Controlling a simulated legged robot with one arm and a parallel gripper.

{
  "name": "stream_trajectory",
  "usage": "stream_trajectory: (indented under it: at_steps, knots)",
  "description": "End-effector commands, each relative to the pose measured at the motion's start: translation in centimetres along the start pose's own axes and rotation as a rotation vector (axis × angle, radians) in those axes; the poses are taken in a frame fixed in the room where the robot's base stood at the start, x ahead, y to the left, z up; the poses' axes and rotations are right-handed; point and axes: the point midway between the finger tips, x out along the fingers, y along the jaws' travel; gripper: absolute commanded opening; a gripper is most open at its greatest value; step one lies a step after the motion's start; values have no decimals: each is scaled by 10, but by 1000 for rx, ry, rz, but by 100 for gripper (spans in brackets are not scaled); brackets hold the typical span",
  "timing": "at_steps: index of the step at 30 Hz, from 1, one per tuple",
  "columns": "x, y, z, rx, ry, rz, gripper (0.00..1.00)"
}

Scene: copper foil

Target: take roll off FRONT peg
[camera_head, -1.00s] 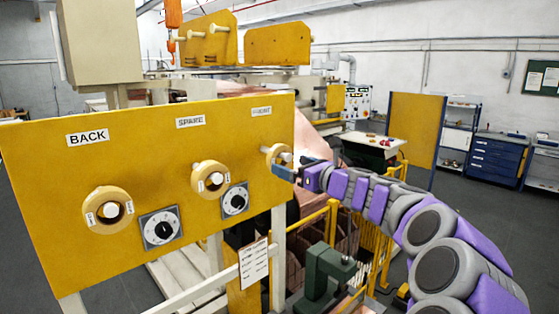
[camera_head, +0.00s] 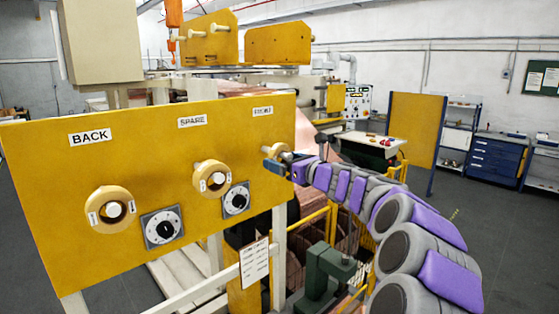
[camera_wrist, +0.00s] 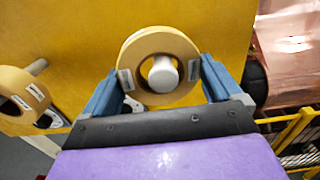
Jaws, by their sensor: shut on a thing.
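The FRONT peg is at the right end of the yellow panel, under a small label (camera_head: 263,111) too blurred to read with certainty. A yellow-tan roll (camera_wrist: 146,48) shows large in the wrist view, with the pale round end of the peg (camera_wrist: 164,76) inside its hole. My gripper (camera_wrist: 160,88) is shut on this roll, one blue finger on each side. In the head view my gripper (camera_head: 280,166) is at the panel's right end and hides part of the roll. The roll is still around the peg; its gap from the panel is unclear.
The yellow panel (camera_head: 60,220) also carries rolls on the BACK peg (camera_head: 96,198) and SPARE peg (camera_head: 199,168), with two black dials (camera_head: 161,228) below. A green machine part (camera_head: 325,275) and yellow railing (camera_head: 312,218) stand below my arm. Copper foil (camera_wrist: 295,50) lies right of the panel.

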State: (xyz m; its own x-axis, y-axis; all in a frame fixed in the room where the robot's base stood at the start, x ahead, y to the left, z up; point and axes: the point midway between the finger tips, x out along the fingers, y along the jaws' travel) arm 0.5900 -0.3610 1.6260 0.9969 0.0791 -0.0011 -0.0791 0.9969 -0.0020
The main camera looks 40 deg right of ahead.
Motion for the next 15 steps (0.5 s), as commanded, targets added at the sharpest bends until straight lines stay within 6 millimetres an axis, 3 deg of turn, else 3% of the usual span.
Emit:
stream_trajectory:
  at_steps: [10,15]
  knots:
    - [0,-3,1,1,0,-1,61]
    - [0,0,14,-2,-1,-1,61]
